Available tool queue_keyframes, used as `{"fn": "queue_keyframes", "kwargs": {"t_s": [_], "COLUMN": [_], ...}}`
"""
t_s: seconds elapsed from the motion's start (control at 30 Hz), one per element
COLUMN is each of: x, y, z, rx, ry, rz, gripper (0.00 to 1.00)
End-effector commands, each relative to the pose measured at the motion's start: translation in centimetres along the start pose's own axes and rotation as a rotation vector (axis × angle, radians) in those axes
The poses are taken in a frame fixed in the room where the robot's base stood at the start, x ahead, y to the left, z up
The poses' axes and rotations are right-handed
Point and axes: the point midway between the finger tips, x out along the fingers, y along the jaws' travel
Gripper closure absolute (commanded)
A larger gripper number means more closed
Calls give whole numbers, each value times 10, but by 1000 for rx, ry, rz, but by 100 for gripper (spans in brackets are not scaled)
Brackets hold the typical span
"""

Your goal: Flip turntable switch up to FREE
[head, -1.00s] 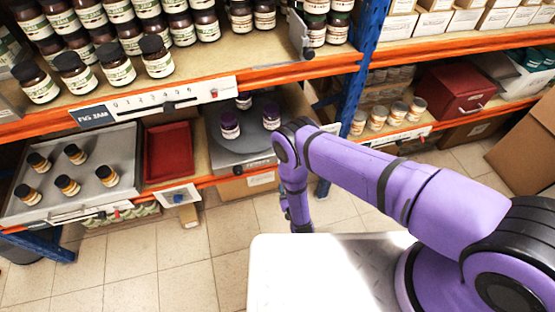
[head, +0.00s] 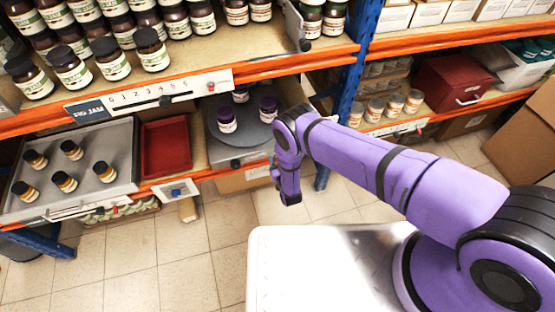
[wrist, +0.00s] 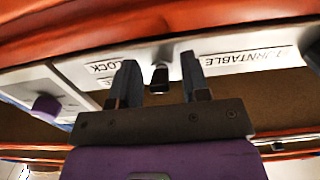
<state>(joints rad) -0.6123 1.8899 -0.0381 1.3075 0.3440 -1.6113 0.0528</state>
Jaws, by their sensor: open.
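The turntable (head: 262,140) is a grey disc on the lower shelf, with several purple-lidded jars on it. Its small dark switch (wrist: 160,77) sits on a pale front panel in the wrist view, near labels reading TURNTABLE and LOCK. My gripper (wrist: 159,72) is open, with one dark finger on each side of the switch. I cannot tell whether either finger touches it. In the head view the end of my arm (head: 277,173) is just right of the turntable's front panel. Which way the switch points is unclear.
A purple knob (wrist: 46,105) is on a box left of the switch in the wrist view. An orange shelf beam (wrist: 150,25) runs close by. A red tray (head: 166,148) and a metal tray (head: 122,165) of jars are left of the turntable. Floor in front is clear.

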Motion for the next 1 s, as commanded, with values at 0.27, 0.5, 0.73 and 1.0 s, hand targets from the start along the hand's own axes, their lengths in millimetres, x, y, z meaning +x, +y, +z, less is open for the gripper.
{"fn": "queue_keyframes", "kwargs": {"t_s": [0.27, 0.5, 0.73, 1.0], "x": [0, 0, 0, -2], "y": [0, 0, 0, 0], "z": [0, 0, -3, -10], "rx": [0, 0, 1, 2], "ry": [0, -5, -71, -266], "rz": [0, 0, 2, 2], "gripper": [94, 100, 100, 100]}}
